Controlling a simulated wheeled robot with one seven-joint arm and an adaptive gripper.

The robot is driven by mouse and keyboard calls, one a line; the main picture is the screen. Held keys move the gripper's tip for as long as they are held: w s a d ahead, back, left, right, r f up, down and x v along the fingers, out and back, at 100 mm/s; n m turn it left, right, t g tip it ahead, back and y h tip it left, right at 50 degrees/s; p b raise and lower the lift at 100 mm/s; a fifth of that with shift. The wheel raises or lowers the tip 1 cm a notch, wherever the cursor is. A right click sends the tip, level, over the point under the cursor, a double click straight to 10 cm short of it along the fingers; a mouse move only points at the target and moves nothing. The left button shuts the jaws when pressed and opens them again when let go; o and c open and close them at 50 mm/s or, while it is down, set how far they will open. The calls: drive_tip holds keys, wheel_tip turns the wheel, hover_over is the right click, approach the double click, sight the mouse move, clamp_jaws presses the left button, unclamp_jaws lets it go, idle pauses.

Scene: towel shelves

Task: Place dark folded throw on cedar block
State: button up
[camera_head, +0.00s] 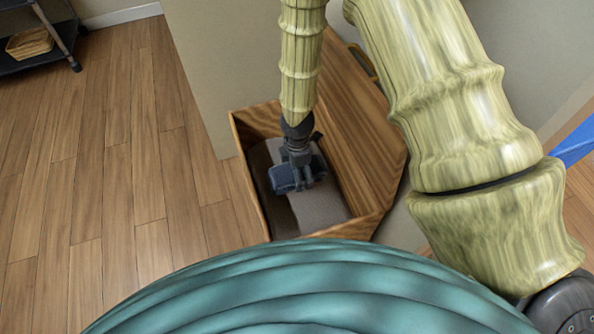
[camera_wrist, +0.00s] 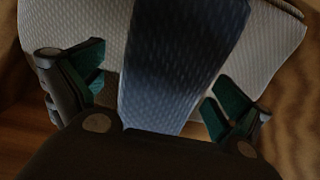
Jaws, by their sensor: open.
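A dark blue folded cloth, apparently the throw (camera_head: 284,180), lies on a larger grey folded cloth (camera_head: 318,208) inside a wooden box. In the wrist view, the dark throw (camera_wrist: 180,55) runs as a textured strip between my fingers, with the paler grey cloth (camera_wrist: 268,42) beneath it on both sides. My gripper (camera_head: 298,176) points down into the box at the throw. In the wrist view, my gripper (camera_wrist: 160,92) is open, with one green-padded finger on each side of the throw. I cannot make out a cedar block; it may be hidden.
The wooden box (camera_head: 377,150) has raised walls close around my gripper, its tall side at the right. A pale panel (camera_head: 207,70) stands behind it. A dark rack with a wicker basket (camera_head: 30,43) is at the far left. The wood floor (camera_head: 110,180) at left is clear.

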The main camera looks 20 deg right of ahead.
wheel_tip(320, 180, up, 12)
drive_tip(key=p, duration=1.1)
drive_tip(key=shift+p, duration=0.3)
